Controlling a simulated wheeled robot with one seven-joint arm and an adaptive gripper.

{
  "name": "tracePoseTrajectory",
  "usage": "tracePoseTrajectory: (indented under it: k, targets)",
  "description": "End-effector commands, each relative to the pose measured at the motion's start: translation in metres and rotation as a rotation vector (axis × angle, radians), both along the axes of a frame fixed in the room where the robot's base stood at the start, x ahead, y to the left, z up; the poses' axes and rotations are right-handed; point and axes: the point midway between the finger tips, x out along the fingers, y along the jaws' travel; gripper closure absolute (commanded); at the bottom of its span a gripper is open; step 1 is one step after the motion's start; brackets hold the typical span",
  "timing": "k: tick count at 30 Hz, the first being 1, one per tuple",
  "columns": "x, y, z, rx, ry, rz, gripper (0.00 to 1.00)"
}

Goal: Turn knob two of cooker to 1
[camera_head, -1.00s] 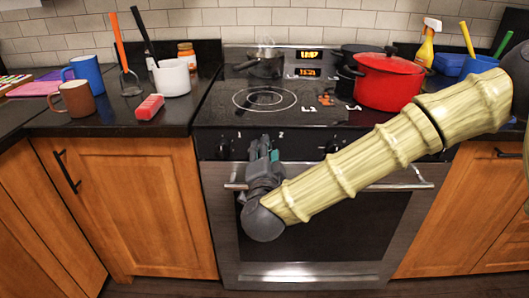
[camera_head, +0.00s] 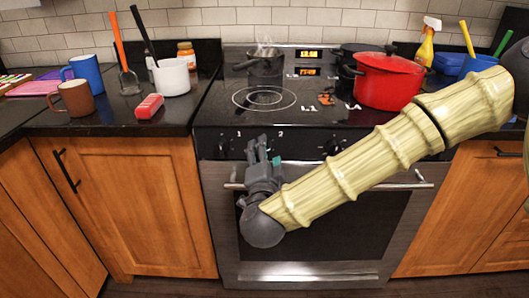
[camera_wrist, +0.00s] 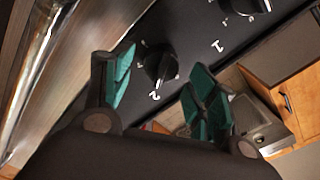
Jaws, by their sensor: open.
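The cooker (camera_head: 300,225) stands in the middle of the head view, with a row of black knobs along its front panel. In the wrist view, knob two (camera_wrist: 158,66) sits between my open fingers, by the white "2". Its pointer setting is hard to read. My gripper (camera_wrist: 160,62) has its teal pads on either side of this knob, and no firm contact shows. In the head view my gripper (camera_head: 262,148) is at the panel below the "2" and hides the knob. Knob one (camera_head: 222,148) is to its left; it also shows at the top of the wrist view (camera_wrist: 242,5).
The oven handle (camera_head: 400,186) runs just below the knobs; its bar (camera_wrist: 38,70) is at the left in the wrist view. Another knob (camera_head: 333,146) is to the right. A red pot (camera_head: 388,82) and a steaming dark pot (camera_head: 263,66) stand on the hob.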

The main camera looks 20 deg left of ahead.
Motion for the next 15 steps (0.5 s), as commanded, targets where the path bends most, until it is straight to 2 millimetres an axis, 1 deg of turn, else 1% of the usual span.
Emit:
tracePoseTrajectory:
  k: [9, 15]
  targets:
    - [-0.056, -0.016, 0.000, -0.001, 0.001, 0.003, 0.42]
    - [-0.084, -0.024, 0.000, -0.001, 0.001, 0.003, 0.42]
